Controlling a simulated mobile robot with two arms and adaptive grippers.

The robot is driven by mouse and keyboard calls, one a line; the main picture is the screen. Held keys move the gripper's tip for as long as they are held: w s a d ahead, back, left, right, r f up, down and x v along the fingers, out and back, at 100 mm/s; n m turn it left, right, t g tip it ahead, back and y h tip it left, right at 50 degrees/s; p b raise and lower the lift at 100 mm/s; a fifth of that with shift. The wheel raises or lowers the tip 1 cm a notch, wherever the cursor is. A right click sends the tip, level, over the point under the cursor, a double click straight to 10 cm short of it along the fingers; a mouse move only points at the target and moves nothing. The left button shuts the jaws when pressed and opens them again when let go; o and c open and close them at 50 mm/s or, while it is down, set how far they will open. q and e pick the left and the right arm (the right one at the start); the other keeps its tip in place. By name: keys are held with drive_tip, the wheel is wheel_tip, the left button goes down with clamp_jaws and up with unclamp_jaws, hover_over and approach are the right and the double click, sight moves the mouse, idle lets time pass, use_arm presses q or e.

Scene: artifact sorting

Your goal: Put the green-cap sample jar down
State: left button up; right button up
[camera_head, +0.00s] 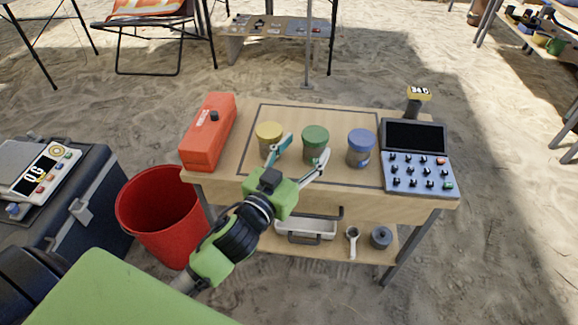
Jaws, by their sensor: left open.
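The green-cap sample jar (315,142) stands upright on the wooden table (350,198), in the middle of a row of three jars. A yellow-cap jar (268,136) is to its left and a blue-cap jar (361,148) to its right. My left gripper (300,157) is open in front of the green-cap jar, its two fingers spread. One finger lies between the yellow-cap and green-cap jars, the other crosses the green jar's lower front. I cannot tell whether either finger touches the jar. My right gripper does not show.
An orange-red toolbox (208,130) stands at the table's left end. A control panel (417,172) and a small yellow display (418,95) are at the right. A red bucket (160,215) and a dark case with a scale (45,172) stand left of the table.

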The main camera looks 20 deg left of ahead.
use_arm(q)
drive_tip(key=s+a, duration=0.1)
drive_tip(key=s, duration=0.7)
idle(0.4)
